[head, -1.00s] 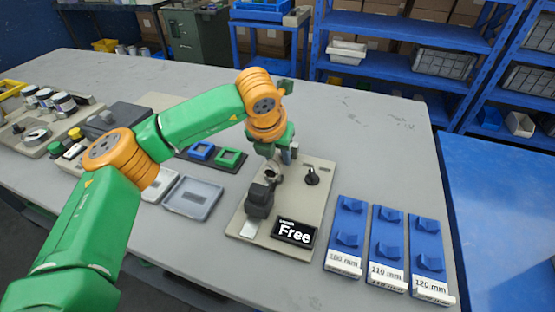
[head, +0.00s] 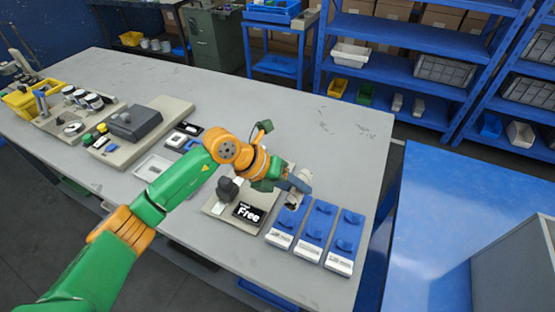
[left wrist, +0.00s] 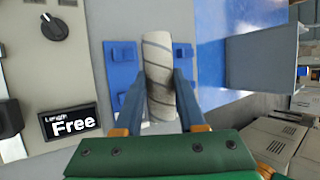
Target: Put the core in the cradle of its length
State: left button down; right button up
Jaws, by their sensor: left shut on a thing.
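My left gripper (head: 297,186) is shut on a pale core with dark spiral lines (left wrist: 158,72), held between its two fingers in the left wrist view. In the head view the gripper is above the table beside the far end of the cradles; the arm partly hides the core. Three blue cradles stand in a row: the left one (head: 284,222), the middle one (head: 314,233) and the right one (head: 344,245). Their labels are too small to read now. In the left wrist view the core covers part of the blue cradles (left wrist: 120,53). My right gripper is out of view.
A beige station with a display reading "Free" (head: 248,212) stands left of the cradles; its black knob (left wrist: 54,27) shows in the left wrist view. Trays and a dark-topped device (head: 134,123) are further left. The table's far right is clear.

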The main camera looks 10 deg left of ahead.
pick_arm(q)
jog(key=shift+f, duration=0.3)
jog(key=f+b, duration=0.1)
jog(key=a+f+b, duration=0.1)
jog(key=w+f+b, duration=0.1)
jog(key=shift+a+f, duration=0.1)
jog(key=shift+a, duration=0.05)
jog(key=f+b, duration=0.3)
jog(key=f, duration=0.1)
jog(key=shift+s+d, duration=0.2)
jog(key=shift+d, duration=0.05)
jog(key=shift+f+b, duration=0.25)
jog(key=shift+b, duration=0.05)
jog(key=shift+a, duration=0.1)
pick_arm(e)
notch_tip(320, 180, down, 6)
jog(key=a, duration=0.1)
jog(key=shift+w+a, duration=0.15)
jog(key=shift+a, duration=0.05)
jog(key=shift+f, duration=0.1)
